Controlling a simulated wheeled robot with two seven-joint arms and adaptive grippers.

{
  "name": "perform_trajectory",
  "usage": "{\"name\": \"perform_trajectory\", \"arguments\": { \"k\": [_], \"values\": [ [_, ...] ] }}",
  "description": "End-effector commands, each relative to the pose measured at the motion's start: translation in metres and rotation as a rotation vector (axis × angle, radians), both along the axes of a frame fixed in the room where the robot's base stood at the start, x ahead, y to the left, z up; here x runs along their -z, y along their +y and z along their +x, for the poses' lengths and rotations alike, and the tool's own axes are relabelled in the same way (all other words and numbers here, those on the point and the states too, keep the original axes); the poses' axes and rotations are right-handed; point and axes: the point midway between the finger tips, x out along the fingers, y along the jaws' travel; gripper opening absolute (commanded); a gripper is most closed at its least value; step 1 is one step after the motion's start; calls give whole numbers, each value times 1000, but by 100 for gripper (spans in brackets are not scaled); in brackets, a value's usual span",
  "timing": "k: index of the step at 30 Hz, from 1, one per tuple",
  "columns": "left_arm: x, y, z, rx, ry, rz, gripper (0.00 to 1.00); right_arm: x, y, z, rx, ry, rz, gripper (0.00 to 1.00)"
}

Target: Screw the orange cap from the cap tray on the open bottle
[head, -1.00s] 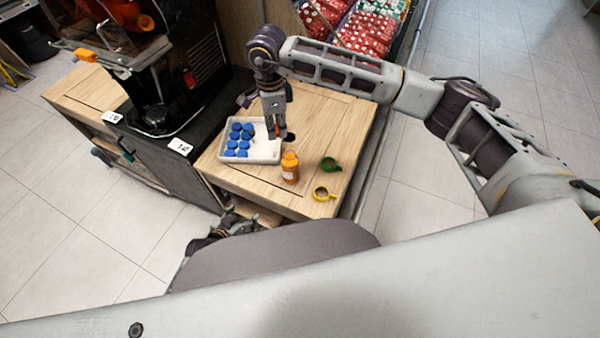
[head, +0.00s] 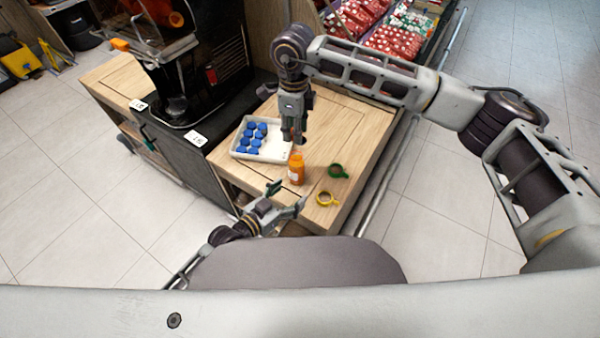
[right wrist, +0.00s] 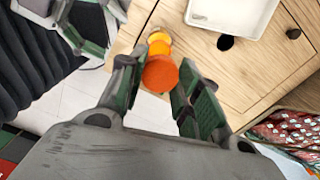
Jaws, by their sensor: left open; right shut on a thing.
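The open orange bottle (head: 296,174) stands upright on the wooden table, right of the white cap tray (head: 272,157). I cannot tell whether cap and neck touch. My left gripper (head: 286,200) is open and empty at the table's front edge, beside the bottle's lower left.
Several blue caps (head: 251,138) fill the tray's left part. A dark juicer (head: 195,60) stands at the left.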

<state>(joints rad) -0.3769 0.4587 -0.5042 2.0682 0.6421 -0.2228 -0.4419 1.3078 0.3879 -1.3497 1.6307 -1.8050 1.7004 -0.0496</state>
Motion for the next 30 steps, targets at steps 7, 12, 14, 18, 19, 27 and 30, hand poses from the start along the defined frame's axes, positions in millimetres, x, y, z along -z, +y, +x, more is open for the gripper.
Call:
{"name": "perform_trajectory", "arguments": {
  "k": [7,12,14,18,19,27,30],
  "values": [
    [-2,2,2,-24,-80,-58,74,-1,1,0,9,0,0,27],
    [0,10,5,-58,-130,-89,74,-1,1,0,11,0,0,27],
    [1,14,6,-73,-146,-99,74,-1,1,0,11,0,0,27],
    [4,24,9,-108,-182,-115,74,-1,1,0,11,0,0,27],
    [5,26,9,-115,-188,-118,74,-1,1,0,11,0,0,27],
    [8,39,11,-158,-223,-130,74,-1,1,0,11,0,0,27],
    [8,40,11,-163,-227,-131,74,-1,1,0,11,0,0,27]
  ]
}}
